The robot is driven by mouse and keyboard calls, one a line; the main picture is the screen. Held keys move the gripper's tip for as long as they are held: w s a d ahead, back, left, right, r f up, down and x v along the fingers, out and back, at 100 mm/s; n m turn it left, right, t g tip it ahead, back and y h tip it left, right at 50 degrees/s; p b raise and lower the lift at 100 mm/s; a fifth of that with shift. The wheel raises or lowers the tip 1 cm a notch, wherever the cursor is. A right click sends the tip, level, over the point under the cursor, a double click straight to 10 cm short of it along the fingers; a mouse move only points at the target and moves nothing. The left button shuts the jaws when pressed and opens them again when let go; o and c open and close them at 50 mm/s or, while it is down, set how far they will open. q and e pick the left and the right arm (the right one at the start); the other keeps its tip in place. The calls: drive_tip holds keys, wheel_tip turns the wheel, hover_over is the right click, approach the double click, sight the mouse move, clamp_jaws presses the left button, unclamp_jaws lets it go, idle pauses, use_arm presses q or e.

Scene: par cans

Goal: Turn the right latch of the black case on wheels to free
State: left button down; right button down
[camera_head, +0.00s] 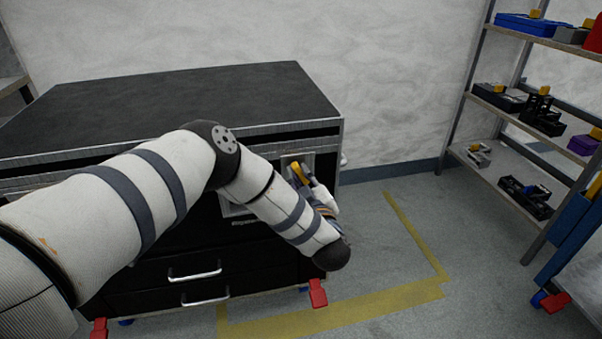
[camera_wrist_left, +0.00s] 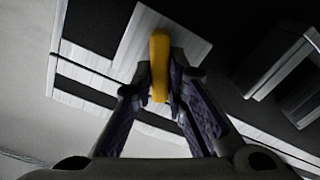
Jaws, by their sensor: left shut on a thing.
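The black case on wheels (camera_head: 170,100) stands against the wall, with a silver-edged lid and front drawers. Its right latch (camera_head: 296,170) is a yellow handle on a silver plate near the right end of the front. My left gripper (camera_head: 304,177) is at this latch. In the left wrist view the yellow latch (camera_wrist_left: 159,62) stands between the two fingertips of my left gripper (camera_wrist_left: 161,82), which are shut on it. My left arm crosses the case front and hides much of it, including where a left latch might be. My right gripper is not in view.
Silver drawer handles (camera_head: 195,276) and red caster pedals (camera_head: 317,293) are low on the case. A shelf rack (camera_head: 468,95) with boxes and tools stands at the right. A blue cart part (camera_head: 570,240) shows at the right edge. Floor with yellow tape (camera_head: 340,302) is clear between.

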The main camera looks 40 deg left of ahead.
use_arm(q)
drive_tip(key=n, duration=0.6)
drive_tip(key=shift+s+f+p, duration=0.15)
drive_tip(key=shift+f+p, duration=0.05)
drive_tip(key=shift+p, duration=0.1)
drive_tip(key=n, duration=0.6)
drive_tip(key=shift+f, duration=0.15)
drive_tip(key=c, duration=1.6)
unclamp_jaws()
drive_tip(key=v, duration=1.2)
